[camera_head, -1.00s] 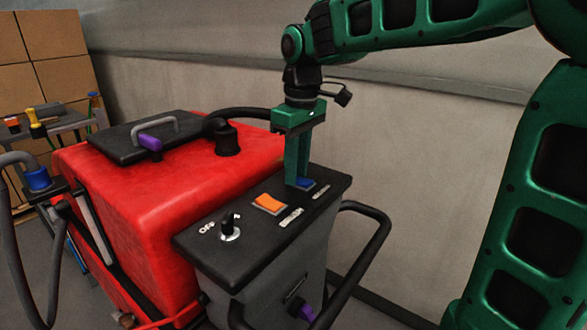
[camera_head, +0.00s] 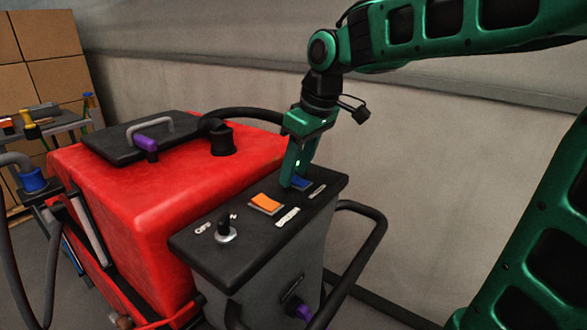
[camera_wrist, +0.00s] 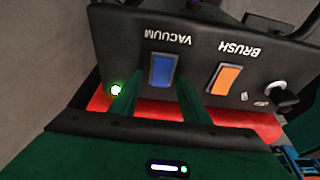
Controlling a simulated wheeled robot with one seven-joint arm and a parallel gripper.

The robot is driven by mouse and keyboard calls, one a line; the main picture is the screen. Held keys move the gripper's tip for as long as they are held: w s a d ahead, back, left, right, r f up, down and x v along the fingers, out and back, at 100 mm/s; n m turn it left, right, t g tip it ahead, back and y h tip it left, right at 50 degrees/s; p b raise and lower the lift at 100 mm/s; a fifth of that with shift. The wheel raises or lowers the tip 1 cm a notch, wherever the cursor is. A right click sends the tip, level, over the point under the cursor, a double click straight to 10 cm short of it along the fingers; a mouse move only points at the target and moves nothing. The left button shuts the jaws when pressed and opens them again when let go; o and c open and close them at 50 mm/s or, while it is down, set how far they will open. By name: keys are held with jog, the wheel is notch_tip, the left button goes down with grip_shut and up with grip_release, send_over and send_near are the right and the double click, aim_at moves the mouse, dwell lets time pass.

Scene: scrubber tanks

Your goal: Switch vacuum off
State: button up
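The blue vacuum switch (camera_head: 301,184) sits at the far right end of the black control panel (camera_head: 255,232). In the wrist view, the blue switch (camera_wrist: 161,69) lies under the upside-down word VACUUM. My gripper (camera_head: 291,184) points down, tilted, with its tip at the blue switch's left edge and hiding part of it. I cannot tell whether the tip touches the panel, nor which way the switch is pressed.
An orange brush switch (camera_head: 266,203) and a black knob (camera_head: 226,231) are on the same panel. The red tank (camera_head: 140,195) with its hose stands behind. A black handlebar (camera_head: 375,240) curves out at the right. A wall runs behind the machine.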

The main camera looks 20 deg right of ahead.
aim_at(307, 187)
jog(key=shift+r, duration=0.15)
jog(key=v, duration=1)
jog(key=shift+r, duration=0.2)
jog(key=s+d+f+m+g+h, duration=0.1)
jog(key=s+d+f+m, duration=0.5)
jog(key=s+f, duration=0.5)
jog(key=s+d+f+m+g, duration=0.2)
jog(key=s+d+f+m, duration=0.5)
jog(key=s+d+f, duration=0.4)
jog(key=shift+s+f+h, duration=0.4)
jog(key=shift+s+f, duration=0.05)
jog(key=shift+s, duration=0.25)
jog(key=shift+w+f, duration=0.2)
jog(key=shift+w, duration=0.45)
